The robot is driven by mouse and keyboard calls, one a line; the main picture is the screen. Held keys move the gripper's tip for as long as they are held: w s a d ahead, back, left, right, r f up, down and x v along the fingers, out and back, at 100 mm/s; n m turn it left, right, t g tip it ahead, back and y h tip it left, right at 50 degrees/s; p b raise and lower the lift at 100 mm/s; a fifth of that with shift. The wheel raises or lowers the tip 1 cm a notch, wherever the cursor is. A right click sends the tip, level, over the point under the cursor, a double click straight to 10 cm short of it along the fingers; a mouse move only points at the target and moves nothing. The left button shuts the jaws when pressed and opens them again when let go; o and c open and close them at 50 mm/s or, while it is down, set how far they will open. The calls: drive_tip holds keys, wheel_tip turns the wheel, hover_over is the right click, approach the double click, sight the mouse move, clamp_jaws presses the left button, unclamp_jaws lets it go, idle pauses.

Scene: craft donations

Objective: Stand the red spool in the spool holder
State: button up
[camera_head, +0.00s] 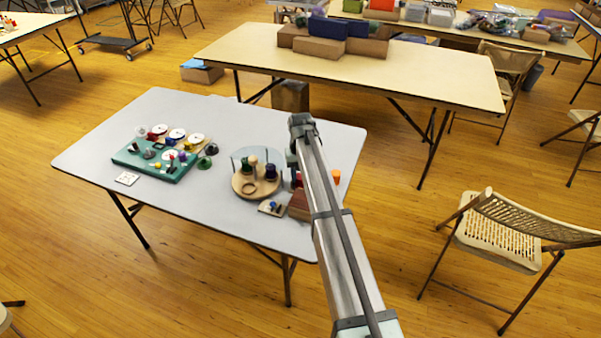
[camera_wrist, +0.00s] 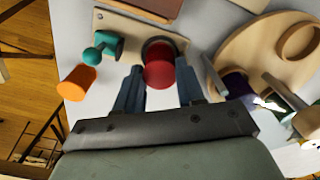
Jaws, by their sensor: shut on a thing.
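The red spool (camera_wrist: 159,62) is between the two fingers of my gripper (camera_wrist: 160,75) in the wrist view, which is shut on it. A dark round rim shows just behind the spool, over a pale wooden board (camera_wrist: 122,58); I cannot tell whether the spool touches it or is above it. A teal peg-like piece (camera_wrist: 103,46) stands on the same board. In the head view my gripper (camera_head: 296,168) is low over the right part of the grey table, and my arm hides much of this spot. Which piece is the spool holder is not clear.
A round wooden tray (camera_head: 244,190) with several spools and a clear upright panel stands close on the left; it also shows in the wrist view (camera_wrist: 252,48). An orange cup (camera_head: 336,177) is to the right. A reddish box (camera_head: 299,208) is in front. A teal board (camera_head: 130,158) lies farther left.

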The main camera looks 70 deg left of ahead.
drive_tip(key=shift+f, duration=0.1)
drive_tip(key=o, duration=0.9)
drive_tip(key=shift+r, duration=3.7)
drive_tip(key=shift+o, duration=0.6)
